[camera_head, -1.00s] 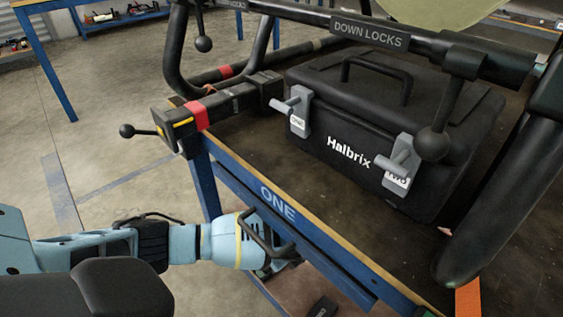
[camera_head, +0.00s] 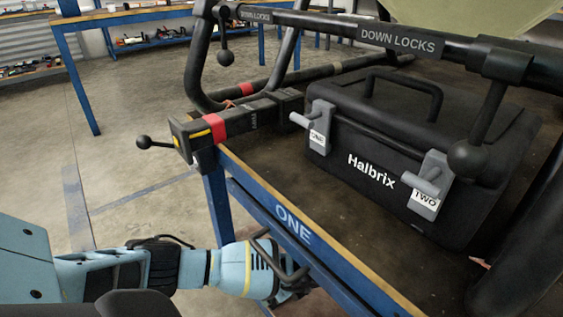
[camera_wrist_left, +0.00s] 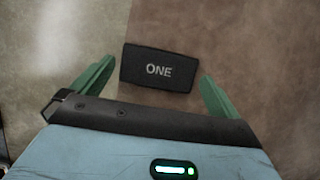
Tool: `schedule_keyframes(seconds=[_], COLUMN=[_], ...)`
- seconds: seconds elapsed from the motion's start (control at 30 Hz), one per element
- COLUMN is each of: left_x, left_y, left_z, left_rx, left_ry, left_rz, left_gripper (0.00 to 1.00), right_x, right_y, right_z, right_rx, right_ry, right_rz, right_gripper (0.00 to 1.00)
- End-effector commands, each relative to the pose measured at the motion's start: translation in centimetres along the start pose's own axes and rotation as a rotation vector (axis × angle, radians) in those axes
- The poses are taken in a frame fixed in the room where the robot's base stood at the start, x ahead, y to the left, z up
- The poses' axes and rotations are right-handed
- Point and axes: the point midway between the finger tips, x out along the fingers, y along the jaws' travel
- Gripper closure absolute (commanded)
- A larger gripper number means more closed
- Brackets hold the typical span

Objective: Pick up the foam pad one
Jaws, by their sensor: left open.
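The foam pad one (camera_wrist_left: 160,68) is a black rectangular block marked "ONE" in the left wrist view. It lies on a brownish surface, slightly tilted in the picture. My left gripper (camera_wrist_left: 158,74) is open, with one green finger on each side of the pad's near part in the picture. I see no contact, and the height between fingers and pad is hard to tell. In the head view my left gripper (camera_head: 292,286) is low beside the blue table edge, its fingers mostly hidden. The pad does not show there now. My right gripper is not in view.
A blue-framed table (camera_head: 255,200) marked "ONE" stands just above and beside my left gripper. On it is a black Halbrix case (camera_head: 400,160) with grey latches. Black tubes (camera_head: 350,30) of a frame cross above. Open concrete floor (camera_head: 120,130) lies to the left.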

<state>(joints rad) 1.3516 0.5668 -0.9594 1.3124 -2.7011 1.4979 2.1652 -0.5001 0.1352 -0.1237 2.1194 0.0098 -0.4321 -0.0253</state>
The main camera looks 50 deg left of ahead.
Motion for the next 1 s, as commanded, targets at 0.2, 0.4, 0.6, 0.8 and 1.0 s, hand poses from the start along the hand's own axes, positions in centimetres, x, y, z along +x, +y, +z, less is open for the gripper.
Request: schedule_keyframes(seconds=[0.2, 0.4, 0.6, 0.8, 1.0], left_x=[1.6, 1.5, 1.5, 1.5, 1.2], left_y=[0.0, 0.1, 0.1, 0.1, 0.1], left_z=[-0.1, -0.1, -0.1, -0.1, 0.0], left_rx=[0.0, 0.0, 0.0, 0.0, 0.0], left_ry=[0.001, 0.001, 0.001, 0.001, 0.001], left_rz=[0.001, 0.001, 0.001, 0.001, 0.001], left_gripper=[0.0, 0.08, 0.31, 0.32, 0.32], right_x=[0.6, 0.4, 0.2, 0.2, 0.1], right_y=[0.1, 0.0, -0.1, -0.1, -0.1], right_z=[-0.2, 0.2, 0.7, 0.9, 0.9], right_rx=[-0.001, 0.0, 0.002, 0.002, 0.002], right_ry=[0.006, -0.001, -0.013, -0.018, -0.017], right_rz=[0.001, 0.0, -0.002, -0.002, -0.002], right_gripper=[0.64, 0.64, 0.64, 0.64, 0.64])
